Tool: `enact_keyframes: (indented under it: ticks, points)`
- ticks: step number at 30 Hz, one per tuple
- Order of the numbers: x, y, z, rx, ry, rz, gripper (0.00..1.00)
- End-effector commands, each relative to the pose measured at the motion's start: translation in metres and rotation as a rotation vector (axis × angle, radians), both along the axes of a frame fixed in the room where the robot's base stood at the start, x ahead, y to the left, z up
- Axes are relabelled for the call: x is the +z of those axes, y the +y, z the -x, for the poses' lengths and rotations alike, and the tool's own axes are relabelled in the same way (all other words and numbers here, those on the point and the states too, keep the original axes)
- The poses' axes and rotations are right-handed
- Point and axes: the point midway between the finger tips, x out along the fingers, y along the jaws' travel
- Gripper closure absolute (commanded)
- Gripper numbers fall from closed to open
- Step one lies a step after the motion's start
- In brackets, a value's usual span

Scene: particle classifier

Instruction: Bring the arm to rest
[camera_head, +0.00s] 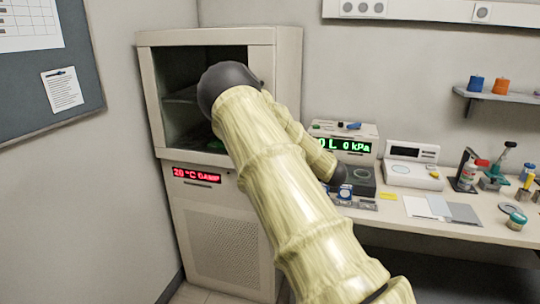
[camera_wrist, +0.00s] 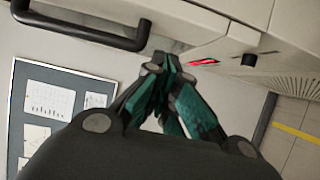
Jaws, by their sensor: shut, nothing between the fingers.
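My arm (camera_head: 285,200) reaches up and away from the lower right in the head view, its far end in front of the beige cabinet's (camera_head: 285,75) open upper compartment. My gripper is hidden behind the arm there. In the wrist view my gripper (camera_wrist: 168,65) is shut with nothing between its dark green fingers. The fingers point at the cabinet front, close to a dark bar handle (camera_wrist: 90,32) and a red-lit display (camera_wrist: 203,62). I cannot tell whether they touch the cabinet.
A workbench (camera_head: 470,222) to the right holds a green-lit kPa instrument (camera_head: 350,145), a white device (camera_head: 412,165) and small tools. A shelf (camera_head: 510,97) hangs above. A notice board (camera_head: 50,65) is on the left wall. Floor shows at the wrist view's right.

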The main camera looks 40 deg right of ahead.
Motion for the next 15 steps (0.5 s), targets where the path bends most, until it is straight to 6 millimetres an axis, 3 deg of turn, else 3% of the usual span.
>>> enact_keyframes:
  ticks: [6, 15]
  points:
    - [-0.0003, -0.0029, 0.0116, 0.002, 0.0, 0.0, 1.0]
    - [-0.0079, -0.0006, 0.0121, -0.006, 0.01, -0.017, 1.0]
